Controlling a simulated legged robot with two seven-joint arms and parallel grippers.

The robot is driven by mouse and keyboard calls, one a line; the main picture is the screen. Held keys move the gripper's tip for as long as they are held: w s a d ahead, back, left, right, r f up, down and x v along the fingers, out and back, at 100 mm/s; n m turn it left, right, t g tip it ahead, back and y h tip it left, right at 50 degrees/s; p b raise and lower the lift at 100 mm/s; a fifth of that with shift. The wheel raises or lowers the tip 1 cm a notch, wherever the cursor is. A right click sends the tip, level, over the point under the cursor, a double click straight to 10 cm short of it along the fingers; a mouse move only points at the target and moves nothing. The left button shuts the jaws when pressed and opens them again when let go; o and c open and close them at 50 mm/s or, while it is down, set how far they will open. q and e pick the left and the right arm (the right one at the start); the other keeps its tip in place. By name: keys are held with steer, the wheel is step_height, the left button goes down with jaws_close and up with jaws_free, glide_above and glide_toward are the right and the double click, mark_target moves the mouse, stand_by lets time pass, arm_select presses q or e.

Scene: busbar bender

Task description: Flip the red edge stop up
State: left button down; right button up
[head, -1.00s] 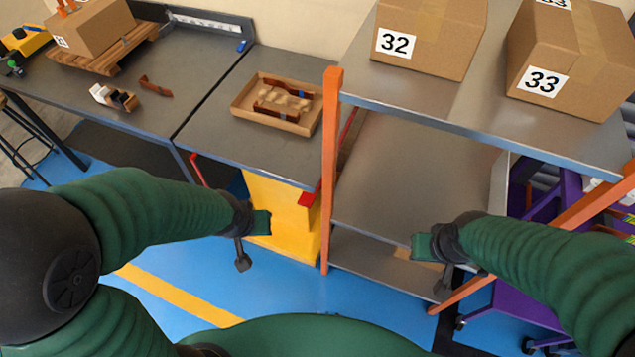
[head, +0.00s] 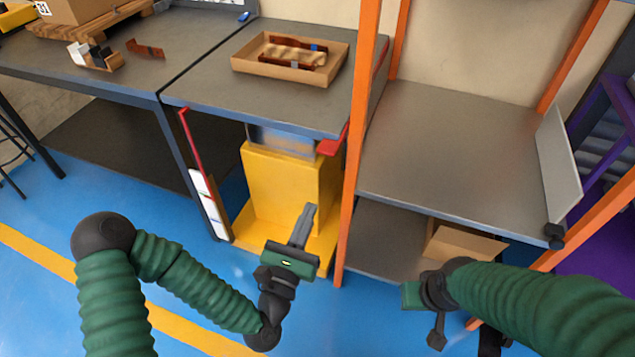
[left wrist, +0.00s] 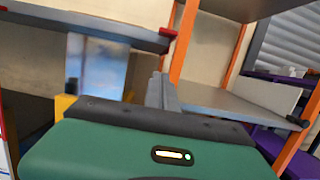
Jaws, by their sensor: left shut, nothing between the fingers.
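A red edge stop (head: 333,146) sits at the front right corner of the grey table, just left of an orange post. It looks like a small flat flap by the tabletop edge. In the left wrist view its red end (left wrist: 169,36) shows above the fingers. My left gripper (head: 309,208) is shut and empty, below the stop and in front of the yellow machine base, pointing up towards it. A clear gap separates them in the head view. My right gripper (head: 412,295) is at the lower right, in front of the shelf; its fingers are not clearly visible.
An orange post (head: 358,150) stands right beside the stop. A cardboard tray (head: 243,65) with brown bent parts lies on the grey table. A thin red bar (head: 191,142) is at the table's left front. The blue floor before the yellow base (head: 282,185) is open.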

arm_select(q)
steer(key=w+d+r+b, duration=0.2)
steer(key=w+r, duration=0.4)
steer(key=w, duration=0.3)
steer(key=shift+w+d+r+b, duration=0.15)
steer(key=shift+d+r+b, duration=0.15)
steer(key=shift+d, duration=0.35)
